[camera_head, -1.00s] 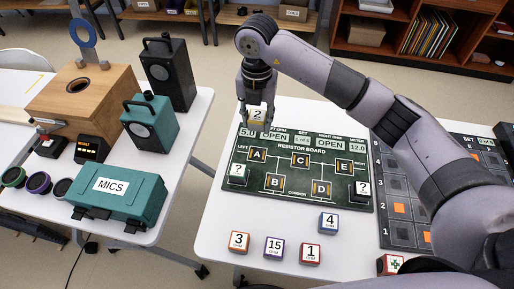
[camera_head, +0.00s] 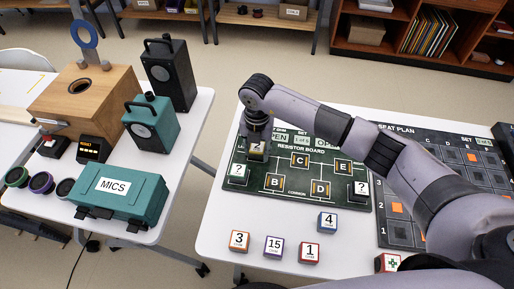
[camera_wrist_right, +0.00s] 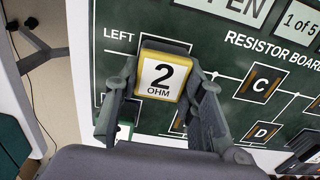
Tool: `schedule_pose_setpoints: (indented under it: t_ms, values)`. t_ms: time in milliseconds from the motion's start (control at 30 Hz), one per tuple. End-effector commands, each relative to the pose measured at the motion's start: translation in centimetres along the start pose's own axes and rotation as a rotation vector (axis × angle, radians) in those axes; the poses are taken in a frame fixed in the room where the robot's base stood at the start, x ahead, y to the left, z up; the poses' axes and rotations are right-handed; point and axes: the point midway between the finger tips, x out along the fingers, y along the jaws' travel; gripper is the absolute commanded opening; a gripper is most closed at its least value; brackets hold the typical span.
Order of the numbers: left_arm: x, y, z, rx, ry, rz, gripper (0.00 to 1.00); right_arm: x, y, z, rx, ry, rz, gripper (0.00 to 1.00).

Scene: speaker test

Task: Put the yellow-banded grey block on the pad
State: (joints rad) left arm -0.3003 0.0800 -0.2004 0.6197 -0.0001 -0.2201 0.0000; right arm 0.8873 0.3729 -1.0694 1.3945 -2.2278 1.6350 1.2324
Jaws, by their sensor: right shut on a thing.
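My right gripper (camera_head: 257,152) is shut on a block with a yellow band (camera_head: 258,147) over the left part of the resistor board (camera_head: 298,206). In the right wrist view, the block (camera_wrist_right: 163,74) shows a white top marked 2 OHM inside a yellow border, between the two fingers (camera_wrist_right: 163,100). Pad A, seen earlier at this spot, is hidden under the block and gripper. I cannot tell whether the block touches the board. Pads B (camera_head: 275,182), C (camera_head: 300,160), D (camera_head: 320,189) and E (camera_head: 343,167) are in view. My left gripper is not in view.
Blocks marked 3 (camera_head: 239,240), 15 (camera_head: 273,246), 1 (camera_head: 309,252) and 4 (camera_head: 327,222) stand in front of the board. Question-mark blocks (camera_head: 237,174) (camera_head: 360,190) sit at its sides. A seat plan board (camera_head: 468,180) lies to the right, partly behind my arm.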

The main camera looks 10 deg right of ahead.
Motion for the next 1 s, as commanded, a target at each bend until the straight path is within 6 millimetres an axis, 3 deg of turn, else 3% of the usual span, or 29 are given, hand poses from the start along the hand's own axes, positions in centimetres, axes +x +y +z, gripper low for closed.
schedule_pose_setpoints:
  t_ms: [167, 200, 500, 800, 1000]
  values:
    - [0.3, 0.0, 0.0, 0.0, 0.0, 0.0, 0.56, 0.4, 0.0, 0.0, 0.0, 0.0, 0.0, 0.02]
    - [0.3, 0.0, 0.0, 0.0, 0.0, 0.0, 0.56, 0.4, 0.0, 0.0, 0.0, 0.0, 0.0, 0.37]
    - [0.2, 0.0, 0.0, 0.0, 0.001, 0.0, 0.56, 0.3, 0.0, 0.0, 0.0, 0.001, 0.0, 0.56]
    - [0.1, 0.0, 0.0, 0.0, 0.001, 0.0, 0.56, 0.1, 0.0, 0.0, 0.0, 0.001, 0.0, 0.56]
    - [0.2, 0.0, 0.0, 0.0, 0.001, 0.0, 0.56, -2.0, 0.1, 0.1, -0.002, -0.002, 0.002, 0.56]
